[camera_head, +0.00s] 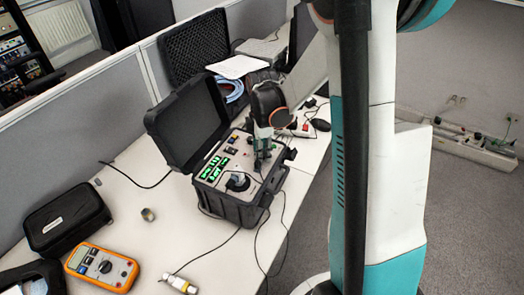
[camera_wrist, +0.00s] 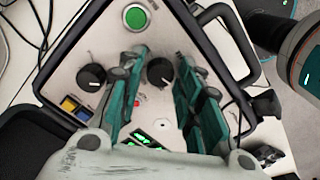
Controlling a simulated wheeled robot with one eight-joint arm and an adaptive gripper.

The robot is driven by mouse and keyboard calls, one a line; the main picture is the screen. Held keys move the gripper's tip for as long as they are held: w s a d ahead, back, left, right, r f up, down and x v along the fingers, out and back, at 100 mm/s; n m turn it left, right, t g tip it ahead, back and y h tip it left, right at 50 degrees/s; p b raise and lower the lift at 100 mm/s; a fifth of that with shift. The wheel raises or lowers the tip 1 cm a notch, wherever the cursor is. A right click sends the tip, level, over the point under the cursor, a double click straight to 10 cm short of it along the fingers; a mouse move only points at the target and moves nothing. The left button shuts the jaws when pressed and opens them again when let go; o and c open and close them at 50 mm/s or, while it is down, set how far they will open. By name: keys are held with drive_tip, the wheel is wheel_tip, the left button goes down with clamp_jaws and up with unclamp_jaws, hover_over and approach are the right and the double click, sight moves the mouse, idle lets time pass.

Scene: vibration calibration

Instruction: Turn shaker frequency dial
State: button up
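The shaker is an open black case (camera_head: 243,212) with a light grey panel on the table. In the wrist view the panel (camera_wrist: 70,55) carries two black dials with white marks. One dial (camera_wrist: 160,72) lies between the fingertips of my gripper (camera_wrist: 162,60); the other dial (camera_wrist: 91,77) is left of the fingers. Labels are too small to read, so I cannot tell which sets frequency. The teal fingers are apart, one each side of the dial, with gaps visible; their height above it is unclear. In the head view my gripper (camera_head: 263,150) points down over the panel and hides the dials.
A green round button (camera_wrist: 135,17) and lit green displays (camera_head: 213,168) are on the panel. The raised lid (camera_head: 187,122) stands behind. A round black mount (camera_head: 238,182) is at the panel's front. An orange multimeter (camera_head: 101,267), a black pouch (camera_head: 66,219) and cables lie nearby.

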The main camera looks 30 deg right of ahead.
clamp_jaws()
